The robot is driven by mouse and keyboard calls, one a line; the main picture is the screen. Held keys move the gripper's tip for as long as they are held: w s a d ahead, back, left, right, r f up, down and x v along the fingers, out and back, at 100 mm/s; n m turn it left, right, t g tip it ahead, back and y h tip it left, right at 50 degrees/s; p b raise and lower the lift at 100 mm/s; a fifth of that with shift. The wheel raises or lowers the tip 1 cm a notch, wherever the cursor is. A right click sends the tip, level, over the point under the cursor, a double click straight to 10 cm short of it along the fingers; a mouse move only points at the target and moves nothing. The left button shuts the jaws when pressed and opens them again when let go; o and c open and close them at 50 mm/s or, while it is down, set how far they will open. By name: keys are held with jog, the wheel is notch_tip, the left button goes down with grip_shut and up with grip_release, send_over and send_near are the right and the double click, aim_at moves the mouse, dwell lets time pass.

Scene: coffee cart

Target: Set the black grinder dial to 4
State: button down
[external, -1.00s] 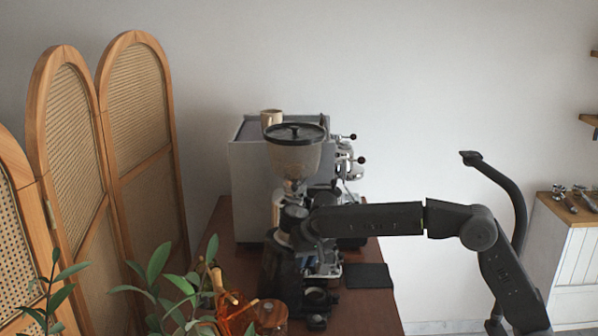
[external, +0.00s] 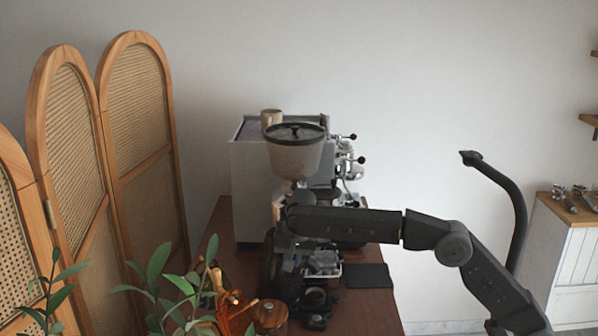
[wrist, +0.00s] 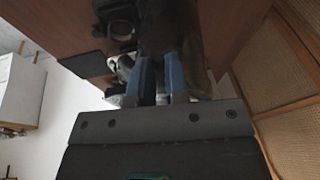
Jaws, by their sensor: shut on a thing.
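The coffee grinder stands on the brown cart, with its grey hopper (external: 294,158) and black lid on top and its dark body (external: 270,268) below. My arm reaches in from the right and ends at the grinder, below the hopper. In the wrist view the two blue fingers of my gripper (wrist: 160,70) are close together with a dark part of the grinder between them. This fits the black dial, but its outline is mostly hidden by the fingers and shadow. No numbers or pointer can be read.
A white espresso machine (external: 250,180) stands behind the grinder, with a cup (external: 271,117) on top. A black mat (external: 368,276) lies to the right. A wooden-lidded jar (external: 270,315) and leafy plant (external: 165,285) stand in front. A cane screen (external: 140,140) is at left.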

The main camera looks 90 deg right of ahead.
jog(key=c, duration=1.1)
grip_release()
jog(key=shift+r, duration=0.1)
jog(key=shift+v, duration=5.95)
